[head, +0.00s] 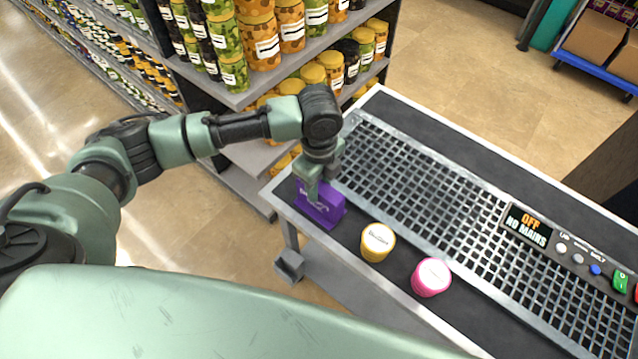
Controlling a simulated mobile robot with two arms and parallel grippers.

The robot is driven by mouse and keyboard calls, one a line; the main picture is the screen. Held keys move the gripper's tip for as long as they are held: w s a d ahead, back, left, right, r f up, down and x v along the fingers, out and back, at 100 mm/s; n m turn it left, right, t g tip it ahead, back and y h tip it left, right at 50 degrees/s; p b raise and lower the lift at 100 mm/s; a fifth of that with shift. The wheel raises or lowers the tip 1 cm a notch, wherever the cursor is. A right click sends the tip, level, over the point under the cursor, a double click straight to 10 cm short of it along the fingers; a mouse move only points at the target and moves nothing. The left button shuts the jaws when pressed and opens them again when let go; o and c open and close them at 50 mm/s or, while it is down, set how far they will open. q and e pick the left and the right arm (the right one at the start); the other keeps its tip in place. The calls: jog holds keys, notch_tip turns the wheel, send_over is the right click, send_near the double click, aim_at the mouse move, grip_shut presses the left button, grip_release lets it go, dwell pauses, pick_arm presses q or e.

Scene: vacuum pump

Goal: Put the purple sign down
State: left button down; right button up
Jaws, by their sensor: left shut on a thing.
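The purple sign (322,206) is upright at the near left corner of the checkout-like table (268,193), on or just above its black surface; I cannot tell whether its base touches. My left gripper (313,188) reaches down from above and is shut on the sign's upper part, hiding some of its lettering. My right gripper is not in view.
Shelves of jars (262,45) stand behind.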

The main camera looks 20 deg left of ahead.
pick_arm(q)
jog(key=c, duration=1)
grip_release()
notch_tip(320, 180, up, 12)
jog(key=shift+r+b, duration=0.1)
jog(key=shift+b, duration=0.75)
